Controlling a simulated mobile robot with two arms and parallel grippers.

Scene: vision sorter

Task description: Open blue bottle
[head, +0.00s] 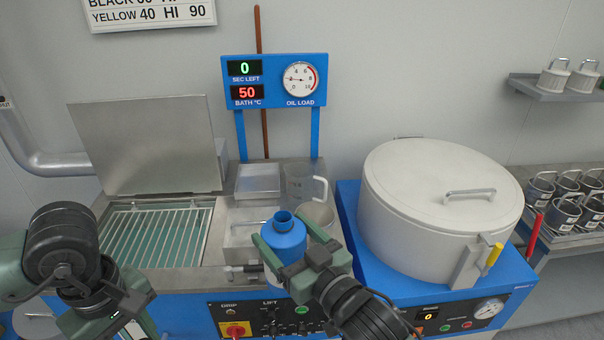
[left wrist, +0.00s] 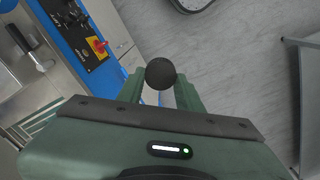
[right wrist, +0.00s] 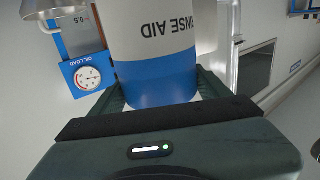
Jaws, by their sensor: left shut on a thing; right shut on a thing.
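The blue bottle (head: 286,243) stands upright in front of the machine in the head view. Its narrow neck (head: 284,219) shows at the top with no cap on it. My right gripper (head: 288,262) is shut on the bottle's body. In the right wrist view the bottle (right wrist: 160,80) shows a blue band and a white label reading "RINSE AID", upside down, between the fingers. My left gripper (left wrist: 161,88) is shut on a round black piece (left wrist: 160,73), which may be the cap. In the head view the left arm is at lower left, apart from the bottle.
A clear jug (head: 300,183) stands near the bottle. A large lidded drum (head: 440,210) is to the right. A control panel (head: 265,318) lies below on the blue front.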

